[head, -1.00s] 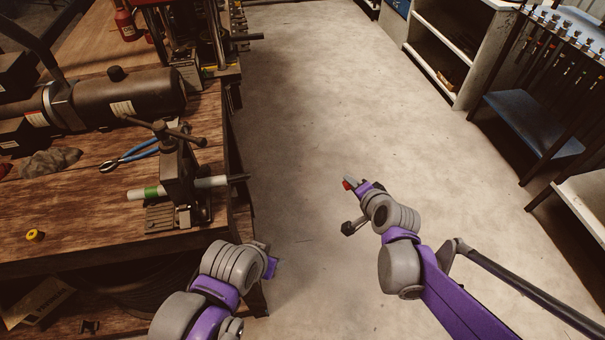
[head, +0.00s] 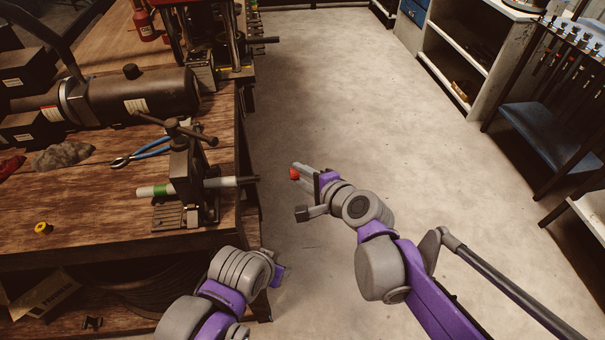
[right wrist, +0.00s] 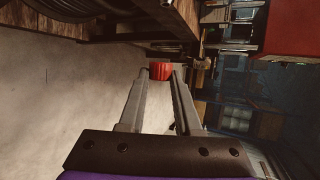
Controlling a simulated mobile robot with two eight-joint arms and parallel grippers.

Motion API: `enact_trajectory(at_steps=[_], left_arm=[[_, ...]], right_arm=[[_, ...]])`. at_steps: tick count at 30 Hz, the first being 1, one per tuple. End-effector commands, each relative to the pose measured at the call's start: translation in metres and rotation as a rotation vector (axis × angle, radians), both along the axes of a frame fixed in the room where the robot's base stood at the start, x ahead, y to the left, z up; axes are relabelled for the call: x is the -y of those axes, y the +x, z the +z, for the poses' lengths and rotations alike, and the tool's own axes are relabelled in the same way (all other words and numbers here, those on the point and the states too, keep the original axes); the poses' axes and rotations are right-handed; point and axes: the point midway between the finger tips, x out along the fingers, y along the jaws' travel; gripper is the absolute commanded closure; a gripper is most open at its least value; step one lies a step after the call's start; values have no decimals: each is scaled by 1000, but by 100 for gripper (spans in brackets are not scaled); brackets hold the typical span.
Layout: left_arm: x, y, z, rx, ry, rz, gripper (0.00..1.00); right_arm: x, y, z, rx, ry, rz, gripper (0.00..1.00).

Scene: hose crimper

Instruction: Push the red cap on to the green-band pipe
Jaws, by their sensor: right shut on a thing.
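The red cap (head: 294,174) is held at the tip of my right gripper (head: 300,170), over the floor to the right of the bench. In the right wrist view the red cap (right wrist: 161,71) sits between the two fingertips, which are shut on it. The white pipe with a green band (head: 161,190) lies level in a clamp (head: 186,175) on the bench. Its dark right end (head: 249,180) juts past the bench edge, to the left of the cap and apart from it.
A yellow ring-shaped piece (head: 43,228) and blue-handled pliers (head: 144,153) lie on the wooden bench (head: 90,215). A dark cylinder (head: 150,92) lies behind them. Shelves (head: 460,65) and a blue-topped rack (head: 545,135) stand at the right. The floor between is clear.

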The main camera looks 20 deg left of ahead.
Motion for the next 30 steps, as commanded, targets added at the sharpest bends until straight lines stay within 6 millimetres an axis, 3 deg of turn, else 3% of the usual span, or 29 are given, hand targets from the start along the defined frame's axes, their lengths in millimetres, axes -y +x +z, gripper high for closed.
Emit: enact_trajectory(at_steps=[15, 30], left_arm=[[0, -1, -7, -3, 0, 0, 50], [0, -2, -8, -3, 0, 0, 50]], right_arm=[[-40, -24, -1, -1, -1, 3, 100], [-48, -29, 0, 1, 0, 0, 100]])
